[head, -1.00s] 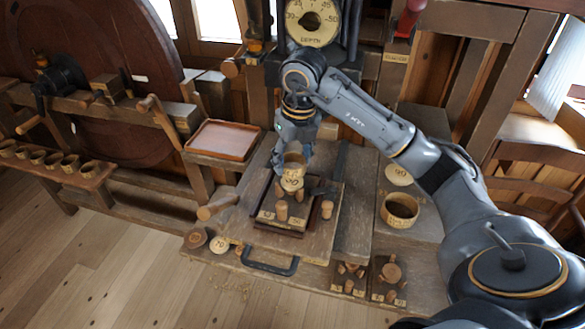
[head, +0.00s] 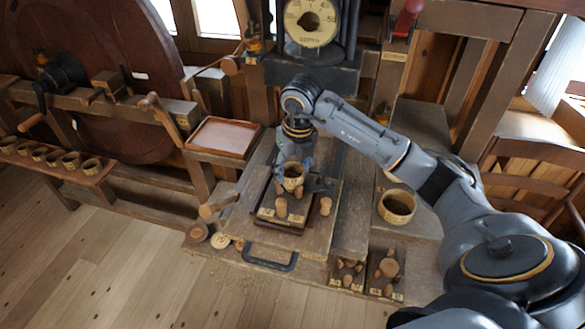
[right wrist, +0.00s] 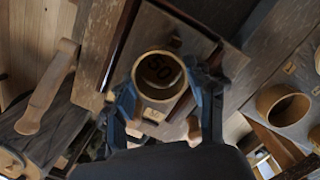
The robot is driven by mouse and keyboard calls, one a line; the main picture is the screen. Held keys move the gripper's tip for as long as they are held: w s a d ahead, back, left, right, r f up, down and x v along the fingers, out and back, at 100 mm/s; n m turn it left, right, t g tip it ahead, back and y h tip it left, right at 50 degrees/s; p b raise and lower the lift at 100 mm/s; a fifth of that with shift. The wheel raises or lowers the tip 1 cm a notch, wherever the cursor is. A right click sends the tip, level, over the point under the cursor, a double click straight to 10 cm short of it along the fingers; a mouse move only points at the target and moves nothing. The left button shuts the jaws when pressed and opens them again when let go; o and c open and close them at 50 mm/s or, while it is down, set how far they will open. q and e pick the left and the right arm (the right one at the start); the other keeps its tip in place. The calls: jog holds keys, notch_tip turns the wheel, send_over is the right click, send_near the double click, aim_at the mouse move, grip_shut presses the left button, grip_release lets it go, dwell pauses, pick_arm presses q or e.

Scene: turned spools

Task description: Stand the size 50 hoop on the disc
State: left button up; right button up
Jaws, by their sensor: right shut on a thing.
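My right gripper (head: 291,178) is shut on a pale wooden hoop (head: 293,184), held upright with its open end up over the dark-framed board (head: 265,221). In the right wrist view the gripper's fingers (right wrist: 163,95) sit on either side of the hoop (right wrist: 158,98). The hoop covers the disc in the head view. I cannot tell whether hoop and disc touch. My left gripper is not in view.
A larger hoop (head: 397,206) stands on the right ledge. A shallow tray (head: 224,138) lies left. Several cups (head: 72,161) line the left bench.

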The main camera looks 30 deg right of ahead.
jog(key=o, duration=0.6)
jog(key=shift+s+f, duration=0.1)
jog(key=shift+f, duration=0.2)
jog(key=shift+o, duration=0.5)
jog(key=shift+a, duration=0.1)
jog(key=shift+r, duration=0.15)
jog(key=shift+r+p, duration=0.3)
jog(key=shift+p, duration=0.05)
notch_tip(320, 180, up, 12)
jog(key=s+b, duration=0.1)
jog(key=shift+s+b, duration=0.3)
jog(key=shift+b, duration=0.05)
